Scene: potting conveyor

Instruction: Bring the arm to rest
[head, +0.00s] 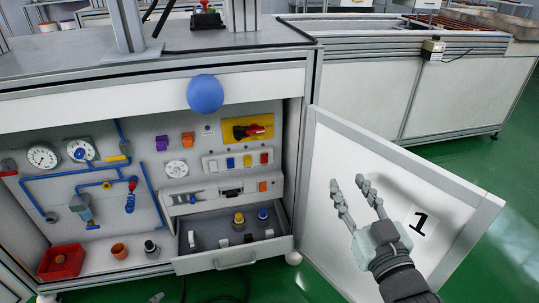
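My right gripper (349,184) is in front of the open white cabinet door (330,150) at the right. Its two fingers point up and away, stand apart and hold nothing. I cannot tell whether it touches the door. The door bears a black "1" (420,223) just right of the gripper. A plain blue ball (205,93) shows in front of the cabinet's top edge, up and left of the gripper, with no visible support.
The open cabinet (150,95) shows gauges, blue pipes, coloured buttons and a red switch (250,131). A drawer (232,258) below is pulled out and holds several small parts. A red bin (61,262) sits lower left. Green floor lies right of the door.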

